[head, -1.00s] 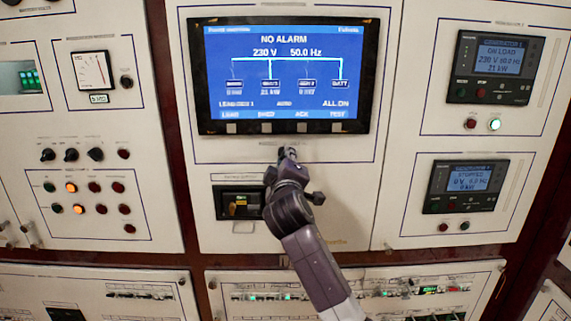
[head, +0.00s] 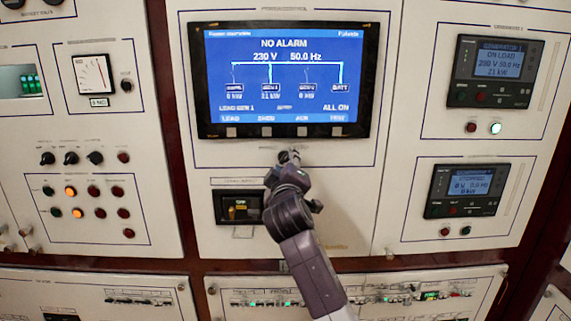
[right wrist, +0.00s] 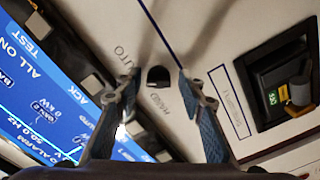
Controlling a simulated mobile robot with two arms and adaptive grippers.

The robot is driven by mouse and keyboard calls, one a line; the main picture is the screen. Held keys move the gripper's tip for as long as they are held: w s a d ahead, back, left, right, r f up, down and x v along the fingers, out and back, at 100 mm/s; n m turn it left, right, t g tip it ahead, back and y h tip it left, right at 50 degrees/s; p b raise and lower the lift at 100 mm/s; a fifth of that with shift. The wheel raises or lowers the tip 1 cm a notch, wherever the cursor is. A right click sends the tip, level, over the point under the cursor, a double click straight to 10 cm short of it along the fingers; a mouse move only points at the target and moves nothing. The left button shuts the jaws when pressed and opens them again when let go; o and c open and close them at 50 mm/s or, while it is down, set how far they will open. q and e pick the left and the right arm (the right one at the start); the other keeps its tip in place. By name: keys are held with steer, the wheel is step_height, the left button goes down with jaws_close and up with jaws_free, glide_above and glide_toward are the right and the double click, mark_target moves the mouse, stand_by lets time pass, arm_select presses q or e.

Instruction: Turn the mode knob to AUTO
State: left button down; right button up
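The mode knob (right wrist: 158,78) is a small dark knob on the cream panel in the right wrist view. The lettering AUTO and HAND stands beside it; its exact pointing is hard to read. My right gripper (right wrist: 157,85) is open, with one finger on each side of the knob and a visible gap to each. My left gripper is in neither view.
The big blue screen (head: 283,75) with its row of buttons is just above the right gripper. Lamps and small knobs (head: 70,158) fill the left panel.

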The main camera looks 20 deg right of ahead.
steer(key=shift+s, duration=0.1)
steer(key=v, duration=1.2)
stand_by(0.4)
